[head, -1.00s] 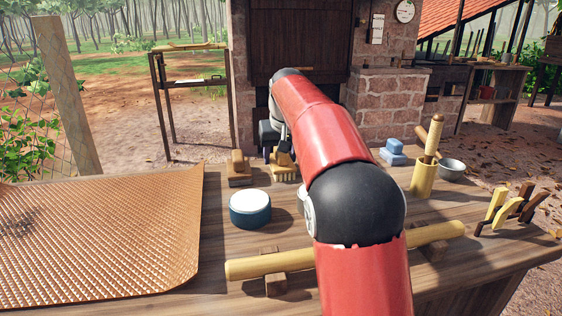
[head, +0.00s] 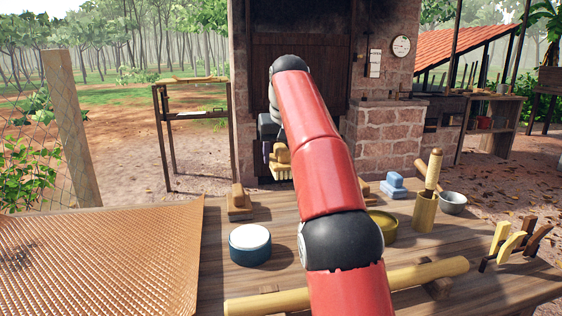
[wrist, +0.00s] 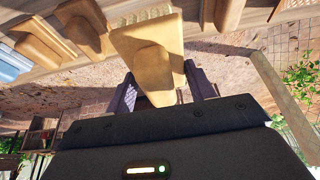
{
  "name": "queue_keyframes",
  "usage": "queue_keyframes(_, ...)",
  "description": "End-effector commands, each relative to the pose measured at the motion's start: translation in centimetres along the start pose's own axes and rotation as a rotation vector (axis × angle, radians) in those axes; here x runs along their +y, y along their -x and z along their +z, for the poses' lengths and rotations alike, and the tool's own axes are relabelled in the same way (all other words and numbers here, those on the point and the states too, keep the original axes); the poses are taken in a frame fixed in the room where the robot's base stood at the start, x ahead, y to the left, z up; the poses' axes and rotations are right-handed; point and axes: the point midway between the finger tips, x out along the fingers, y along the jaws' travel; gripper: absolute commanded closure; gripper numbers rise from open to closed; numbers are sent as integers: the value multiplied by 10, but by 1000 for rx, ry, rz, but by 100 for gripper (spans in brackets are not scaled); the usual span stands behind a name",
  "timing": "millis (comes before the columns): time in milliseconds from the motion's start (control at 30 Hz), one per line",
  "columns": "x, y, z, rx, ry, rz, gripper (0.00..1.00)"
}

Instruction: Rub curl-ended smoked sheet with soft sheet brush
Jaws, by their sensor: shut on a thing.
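The curl-ended smoked sheet (head: 110,245) is brown and ribbed and lies on the left of the table, its right edge curled up. A dark patch (head: 15,258) shows at its left. The soft sheet brush (head: 282,158) has a yellowish wooden back and pale bristles. My gripper (head: 272,148) is shut on it at the table's far side, right of the sheet, and holds it up clear of the tabletop. In the wrist view the brush (wrist: 148,45) sits between the two dark fingers of my gripper (wrist: 162,92). My arm hides part of the table.
A wooden block tool (head: 239,204) and a blue round tin (head: 250,246) stand between sheet and arm. A yellow pole (head: 430,273) on wooden supports crosses the front. A yellow dish (head: 383,228), blue block (head: 393,187), wooden holder (head: 424,211) and metal bowl (head: 452,203) stand right.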

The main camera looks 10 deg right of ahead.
Motion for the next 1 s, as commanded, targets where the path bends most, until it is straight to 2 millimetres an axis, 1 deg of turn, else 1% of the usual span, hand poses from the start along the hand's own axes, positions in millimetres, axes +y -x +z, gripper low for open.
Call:
queue_keyframes(300, 0, 2, -1, 1, 0, 0, 70)
queue_keyframes(333, 0, 2, -1, 1, 0, 0, 49)
queue_keyframes(433, 0, 2, 0, 1, 0, 0, 62)
queue_keyframes(467, 0, 2, 0, 1, 0, 0, 64)
queue_keyframes(1000, 0, 2, 0, 1, 1, -1, 64)
